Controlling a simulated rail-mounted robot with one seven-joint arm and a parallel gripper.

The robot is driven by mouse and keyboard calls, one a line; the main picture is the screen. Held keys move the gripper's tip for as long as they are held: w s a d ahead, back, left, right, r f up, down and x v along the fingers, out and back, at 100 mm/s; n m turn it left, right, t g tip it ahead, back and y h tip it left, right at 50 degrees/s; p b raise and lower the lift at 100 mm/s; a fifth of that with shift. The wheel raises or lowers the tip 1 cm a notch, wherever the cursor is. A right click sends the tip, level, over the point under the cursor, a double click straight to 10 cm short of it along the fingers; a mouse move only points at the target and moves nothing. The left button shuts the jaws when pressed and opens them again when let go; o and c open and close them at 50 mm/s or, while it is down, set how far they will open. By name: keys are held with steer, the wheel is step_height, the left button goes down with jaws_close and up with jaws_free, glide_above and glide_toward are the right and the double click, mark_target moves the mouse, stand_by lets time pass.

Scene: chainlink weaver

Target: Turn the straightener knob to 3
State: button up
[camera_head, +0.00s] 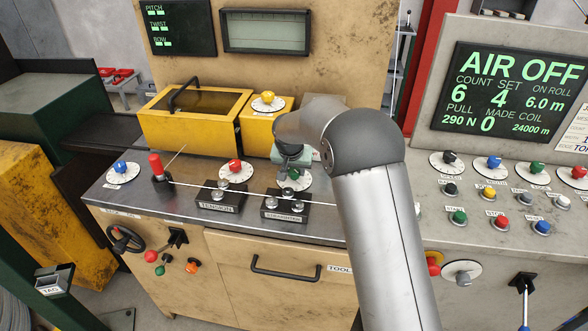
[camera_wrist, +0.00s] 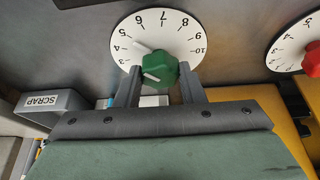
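The green straightener knob (camera_wrist: 160,68) sits on a white numbered dial (camera_wrist: 170,28) in the wrist view. A white pointer at the knob's upper left points close to the 4. A second white mark shows on the knob's lower left. My gripper (camera_wrist: 160,72) has one finger on each side of the knob, very close to it; I cannot tell whether both fingers press on it. In the head view my gripper (camera_head: 291,168) is above the same dial (camera_head: 305,182) and hides most of the green knob (camera_head: 293,174).
A red knob (camera_head: 235,166) on its dial stands to the left, behind the tension block (camera_head: 221,196). The straightener roller block (camera_head: 285,208) is in front of the green knob. A yellow box with a yellow knob (camera_head: 267,97) is behind. A SCRAP bin (camera_wrist: 55,105) shows in the wrist view.

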steer(key=shift+n, duration=0.4)
steer(key=shift+d+f+n+y+b, duration=0.1)
steer(key=shift+n+y+b, duration=0.3)
steer(key=shift+n+b, duration=0.1)
steer(key=n+y, duration=0.1)
steer(key=n, duration=0.2)
steer(key=shift+d, duration=0.1)
steer(key=n+y, duration=0.1)
steer(key=n, duration=0.2)
steer(key=n+g+y, duration=0.1)
steer(key=n, duration=0.1)
steer(key=shift+n+g, duration=0.3)
steer(key=shift+n, duration=0.1)
steer(key=o, duration=1)
steer(key=shift+w, duration=0.1)
